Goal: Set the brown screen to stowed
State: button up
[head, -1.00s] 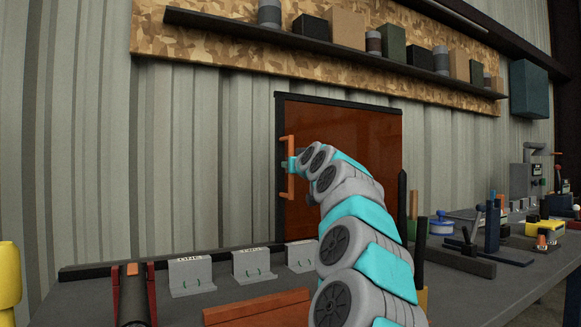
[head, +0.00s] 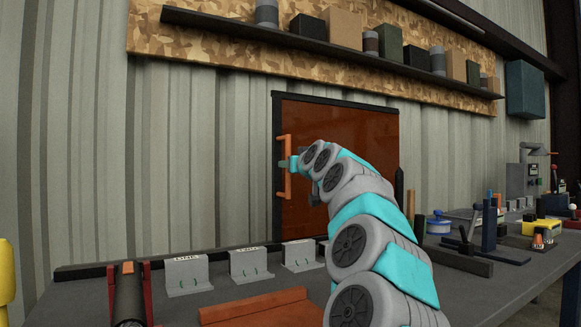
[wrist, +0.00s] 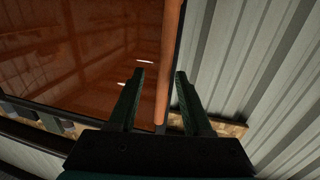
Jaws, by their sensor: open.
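The brown screen (head: 345,135) is a dark-framed, glossy reddish-brown panel standing upright at the back of the bench, against the corrugated wall. An orange vertical bar handle (head: 287,183) runs along its left edge. In the wrist view the panel (wrist: 90,50) fills the left side and the handle (wrist: 168,60) runs down between my fingers. My gripper (wrist: 158,82) is open, with one dark finger on each side of the handle and a gap on both sides. In the head view my arm hides the panel's lower right part, and the fingertips are hard to make out.
The bench (head: 225,290) holds several grey angle brackets (head: 187,274), a brown block (head: 254,306) and a dark tube in a red cradle (head: 128,295). A loaded shelf (head: 300,38) hangs above the screen. Clamps and tools crowd the bench at right.

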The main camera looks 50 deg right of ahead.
jog(key=v, duration=0.5)
jog(key=shift+s+a+b, duration=0.1)
jog(key=shift+s+b, duration=0.15)
jog(key=shift+b, duration=0.15)
jog(key=shift+s, duration=0.1)
